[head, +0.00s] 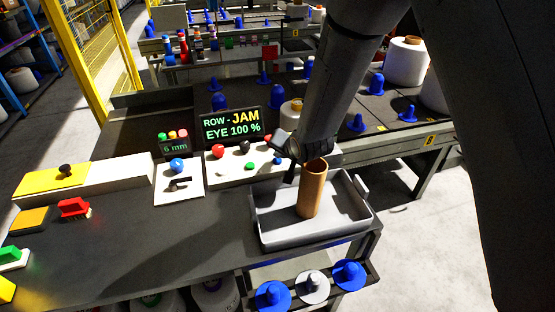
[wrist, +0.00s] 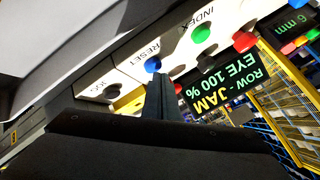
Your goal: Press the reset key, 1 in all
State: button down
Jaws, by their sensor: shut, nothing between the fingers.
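The reset key is a blue round knob (wrist: 152,65) on the white key panel (wrist: 131,70), with RESET printed beside it in the wrist view. In the head view a blue key (head: 277,160) shows at the panel's right end, close beside my gripper (head: 291,173). My gripper is shut and empty. In the wrist view its fingertips (wrist: 163,80) are just beside the blue key and overlap its lower edge. I cannot tell whether they touch it.
A green key (wrist: 200,33) marked INDEX and a black key (wrist: 112,90) marked JOG flank the reset key. The display (head: 231,124) reads ROW - JAM, EYE 100 %. A grey tray (head: 262,222) with an upright brown tube (head: 312,190) stands close in front of the panel.

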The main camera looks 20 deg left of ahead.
jog(key=shift+s+d+r+p, duration=0.1)
jog(key=shift+r+p, duration=0.75)
jog(key=shift+r, duration=0.25)
jog(key=shift+s+r+p, duration=0.1)
jog(key=shift+r+p, duration=0.75)
jog(key=shift+r, duration=0.2)
jog(key=shift+d+r, duration=0.15)
jog(key=shift+d, duration=0.15)
jog(key=s+d+r+g+h, duration=0.1)
jog(key=s+d+r+h, duration=0.1)
jog(key=d, duration=0.8)
jog(key=s+d+r+g+h, duration=0.1)
jog(key=s+d+r+h, duration=0.15)
jog(key=d, duration=0.75)
jog(key=s+d+r+g, duration=0.2)
jog(key=s+d, duration=0.6)
jog(key=s, duration=0.1)
jog(key=s+d+r+n+g+h, duration=0.1)
jog(key=s+d+r+g, duration=0.1)
jog(key=s+d, duration=0.6)
jog(key=shift+s+r+n, duration=0.15)
jog(key=shift+s+n, duration=0.15)
jog(key=shift+s, duration=0.6)
